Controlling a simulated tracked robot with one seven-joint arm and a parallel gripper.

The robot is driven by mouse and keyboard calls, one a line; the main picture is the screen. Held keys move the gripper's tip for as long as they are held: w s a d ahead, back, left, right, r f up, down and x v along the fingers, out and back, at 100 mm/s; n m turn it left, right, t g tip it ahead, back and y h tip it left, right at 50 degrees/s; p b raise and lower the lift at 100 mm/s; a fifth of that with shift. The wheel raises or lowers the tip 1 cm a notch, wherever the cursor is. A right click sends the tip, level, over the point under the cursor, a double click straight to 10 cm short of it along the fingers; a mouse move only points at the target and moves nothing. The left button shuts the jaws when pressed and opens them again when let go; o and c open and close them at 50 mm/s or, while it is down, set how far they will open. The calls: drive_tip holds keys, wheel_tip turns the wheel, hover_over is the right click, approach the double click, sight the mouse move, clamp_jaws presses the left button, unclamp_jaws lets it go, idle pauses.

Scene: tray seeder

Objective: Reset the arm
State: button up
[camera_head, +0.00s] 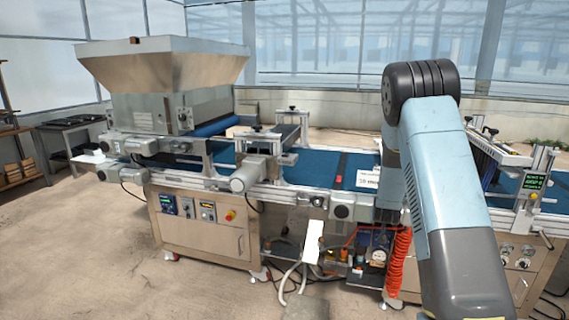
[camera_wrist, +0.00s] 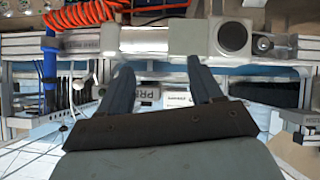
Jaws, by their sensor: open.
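My gripper (camera_wrist: 163,92) shows in the wrist view with its two dark blue fingers spread apart. It is open and nothing is between the fingers. Behind the fingers are a pale surface and a light label strip (camera_wrist: 178,99), partly hidden by the gripper. In the head view my light blue and grey arm rises at the right and bends at a dark joint. The gripper itself is hidden there behind the arm.
The tray seeder has a large metal hopper (camera_head: 165,66) at the left and a blue conveyor belt (camera_head: 318,168). A steel cabinet (camera_head: 200,226) and an orange coiled hose (camera_head: 398,262) are below. A green-lit display (camera_head: 537,182) stands at the right. Concrete floor (camera_head: 95,265) is open at front left.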

drive_tip(key=s+a+r+g+y, duration=0.15)
drive_tip(key=s+a+r, duration=0.35)
drive_tip(key=s+r, duration=0.6)
drive_tip(key=s+a+r+g+y, duration=0.15)
drive_tip(key=s+a+r, duration=0.35)
drive_tip(key=s+r, duration=0.6)
drive_tip(key=s+a+r, duration=0.2)
drive_tip(key=s+r, duration=0.2)
drive_tip(key=s, duration=0.9)
drive_tip(key=s+a+r+n+g, duration=0.1)
drive_tip(key=s+r, duration=0.3)
drive_tip(key=s, duration=0.9)
drive_tip(key=shift+s+a+n+g+y, duration=0.3)
drive_tip(key=shift+s+a, duration=0.05)
drive_tip(key=shift+a, duration=0.1)
drive_tip(key=shift+r, duration=0.1)
